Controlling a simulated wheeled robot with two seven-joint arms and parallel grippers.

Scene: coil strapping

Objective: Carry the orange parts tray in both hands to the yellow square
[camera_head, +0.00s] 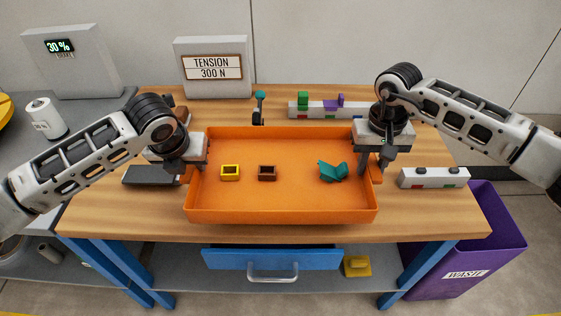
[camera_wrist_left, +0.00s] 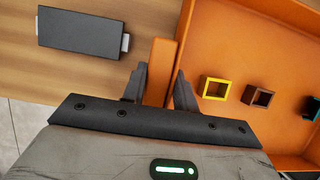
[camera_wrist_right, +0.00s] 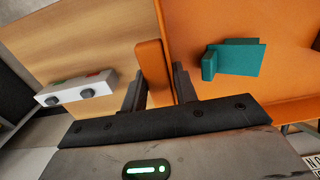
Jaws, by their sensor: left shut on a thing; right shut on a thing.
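The orange parts tray (camera_head: 300,200) is over the middle of the wooden workbench; I cannot tell whether it rests on the top or is slightly raised. It holds a yellow square ring (camera_head: 230,172), a brown square ring (camera_head: 267,172) and a teal angled part (camera_head: 333,171). My left gripper (camera_head: 182,172) is shut on the tray's left handle, seen between the fingers (camera_wrist_left: 158,85) in the left wrist view. My right gripper (camera_head: 372,168) is shut on the right handle, seen between the fingers (camera_wrist_right: 157,85) in the right wrist view. I cannot make out a yellow square marking.
A dark grey block (camera_head: 150,176) lies left of the tray, and a white button box (camera_head: 434,178) right of it. A white rack with coloured parts (camera_head: 320,109) and a tension sign (camera_head: 212,67) stand behind. A purple waste bin (camera_head: 480,250) stands at the right. Bare wood (camera_head: 440,215) shows at front right.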

